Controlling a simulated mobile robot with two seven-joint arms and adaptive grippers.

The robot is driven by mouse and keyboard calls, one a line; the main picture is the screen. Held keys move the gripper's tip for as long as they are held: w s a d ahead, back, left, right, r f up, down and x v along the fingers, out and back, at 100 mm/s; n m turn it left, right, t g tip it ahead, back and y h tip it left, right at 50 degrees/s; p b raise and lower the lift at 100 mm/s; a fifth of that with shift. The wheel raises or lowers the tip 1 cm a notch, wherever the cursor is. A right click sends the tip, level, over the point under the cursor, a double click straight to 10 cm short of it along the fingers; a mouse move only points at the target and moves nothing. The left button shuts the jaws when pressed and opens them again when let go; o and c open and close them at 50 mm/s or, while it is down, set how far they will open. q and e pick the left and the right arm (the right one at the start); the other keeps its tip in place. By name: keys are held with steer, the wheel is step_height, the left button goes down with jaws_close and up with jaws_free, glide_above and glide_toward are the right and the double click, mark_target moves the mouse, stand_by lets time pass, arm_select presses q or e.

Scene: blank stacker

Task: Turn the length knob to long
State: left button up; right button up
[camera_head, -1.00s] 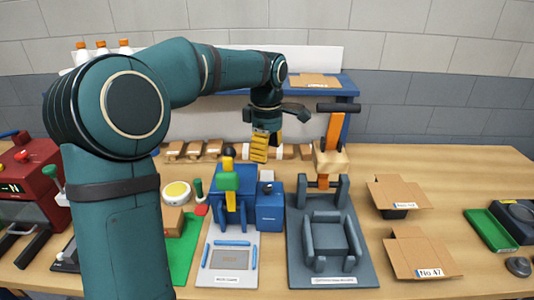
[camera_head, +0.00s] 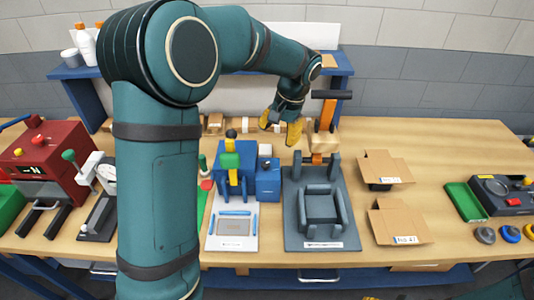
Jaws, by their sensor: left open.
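My left gripper (camera_head: 281,127), with yellow fingers, is open and empty. It hangs above the back of the table, between the blue press (camera_head: 236,158) and the orange post (camera_head: 327,115) of the dark grey fixture (camera_head: 293,238). No knob is clearly labelled as the length knob at this size. A red machine (camera_head: 70,160) with a small lit display and a red knob (camera_head: 37,139) stands at the far left. A dark grey box (camera_head: 500,203) with a red button stands at the far right. My left arm hides part of the table.
Two open cardboard boxes (camera_head: 385,167) (camera_head: 399,222) stand right of the fixture. A green tray (camera_head: 465,202) and several round pieces (camera_head: 510,233) lie at the right. Wooden blocks line the back. A blue shelf (camera_head: 345,72) rises behind. The table's back right is clear.

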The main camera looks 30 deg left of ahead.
mark_target(266, 164)
arm_select(q)
steer(key=a+f+m, duration=0.1)
steer(key=f+m, duration=0.3)
steer(key=m, duration=0.1)
steer(key=a+f+m+y+p, duration=0.1)
steer(key=f+m, duration=0.3)
steer(key=m, duration=0.1)
steer(key=a+f+m+y+p, duration=0.1)
steer(key=f+m, duration=0.4)
steer(key=shift+a+m, duration=0.3)
steer(key=shift+m, duration=0.1)
arm_select(e)
steer(key=r, duration=0.1)
steer(key=w+r, duration=0.1)
steer(key=r, duration=0.1)
steer(key=shift+w+a+r, duration=0.15)
arm_select(q)
jaws_close()
